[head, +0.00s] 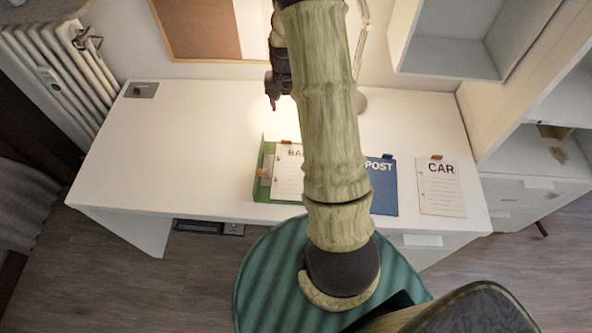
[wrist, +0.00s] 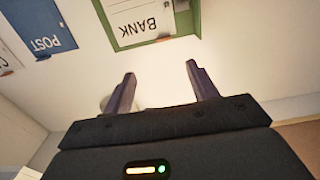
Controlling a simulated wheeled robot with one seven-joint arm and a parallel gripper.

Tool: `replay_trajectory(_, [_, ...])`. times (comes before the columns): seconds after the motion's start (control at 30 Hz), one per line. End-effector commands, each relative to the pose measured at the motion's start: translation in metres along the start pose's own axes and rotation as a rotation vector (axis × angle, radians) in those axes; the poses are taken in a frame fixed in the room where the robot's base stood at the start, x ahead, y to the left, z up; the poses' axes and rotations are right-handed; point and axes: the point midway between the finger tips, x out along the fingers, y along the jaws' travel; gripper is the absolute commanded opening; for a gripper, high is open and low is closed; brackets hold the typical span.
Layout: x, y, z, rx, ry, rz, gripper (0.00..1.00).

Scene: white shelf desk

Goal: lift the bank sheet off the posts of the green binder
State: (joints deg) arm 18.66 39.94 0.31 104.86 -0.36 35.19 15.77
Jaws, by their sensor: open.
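The green binder (head: 257,187) lies open on the white desk, partly hidden behind my arm. The white bank sheet (head: 285,180) lies on it, with an orange tab (head: 287,142) at its top edge. In the wrist view the sheet (wrist: 128,16) reads BANK upside down, and the green binder edge (wrist: 190,22) runs around it. The posts are too small or hidden to make out. My gripper (wrist: 161,72) is open and empty, its fingertips apart from the binder's top edge. In the head view it (head: 272,103) hangs behind the binder, partly covered by my arm.
A blue POST folder (head: 384,190) and a CAR sheet (head: 441,190) lie to the right of the binder. A lamp (head: 361,100) stands at the back of the desk (head: 160,160). A shelf unit (head: 535,150) stands at right.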

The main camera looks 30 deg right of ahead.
Motion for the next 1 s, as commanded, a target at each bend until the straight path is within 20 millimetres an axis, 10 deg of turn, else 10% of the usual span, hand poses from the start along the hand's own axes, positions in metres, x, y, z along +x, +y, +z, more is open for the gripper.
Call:
replay_trajectory(0.43, [0.008,0.0,-0.001,0.003,-0.003,0.001,0.58])
replay_trajectory(1.0, [0.1,0.0,-0.001,0.002,-0.004,0.001,0.58])
